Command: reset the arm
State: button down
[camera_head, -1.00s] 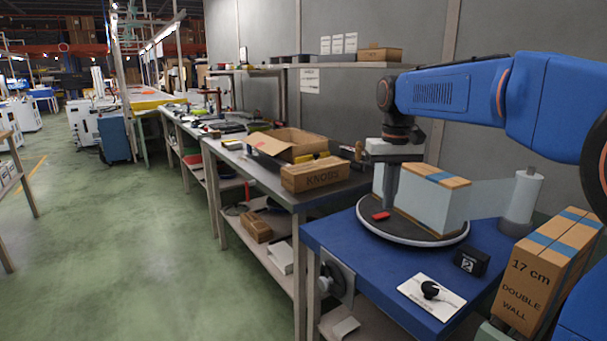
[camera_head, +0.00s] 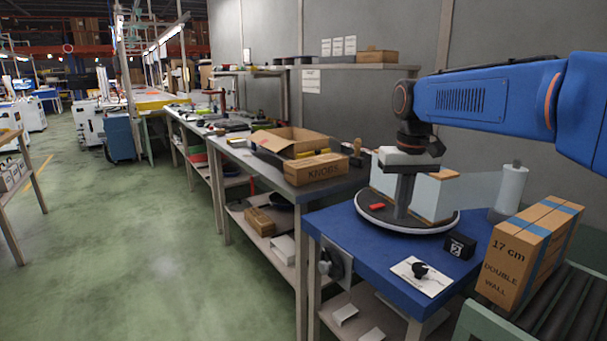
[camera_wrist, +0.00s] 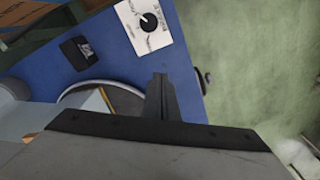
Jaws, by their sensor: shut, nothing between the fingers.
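My blue arm (camera_head: 480,103) reaches in from the right in the head view and bends down over the blue table. My gripper (camera_head: 402,208) points down in front of the wrapped box, near the turntable; whether it touches anything there I cannot tell. In the wrist view my gripper (camera_wrist: 161,85) shows as dark fingers closed together with nothing between them. The box (camera_head: 432,193), pale-wrapped with a tan top, stands on the round turntable (camera_head: 400,226) and is partly hidden by my gripper. A small red piece (camera_head: 377,207) lies on the turntable.
A film roll (camera_head: 511,188) stands at the right, its film reaching the box. A "17 cm double wall" carton (camera_head: 520,258) sits on the roller conveyor (camera_head: 560,315). A dial on a white card (camera_head: 420,277) and a black block (camera_head: 459,246) lie on the blue table (camera_head: 350,240). Open floor lies left.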

jog(key=s+d+f+t, duration=0.2)
jog(key=s+f, duration=0.5)
jog(key=s, duration=0.6)
jog(key=s+d+f+t, duration=0.2)
jog(key=s+f, duration=0.6)
jog(key=s, duration=0.5)
jog(key=shift+s+d+f+m, duration=0.3)
jog(key=shift+s+d, duration=0.1)
jog(key=shift+d, duration=0.4)
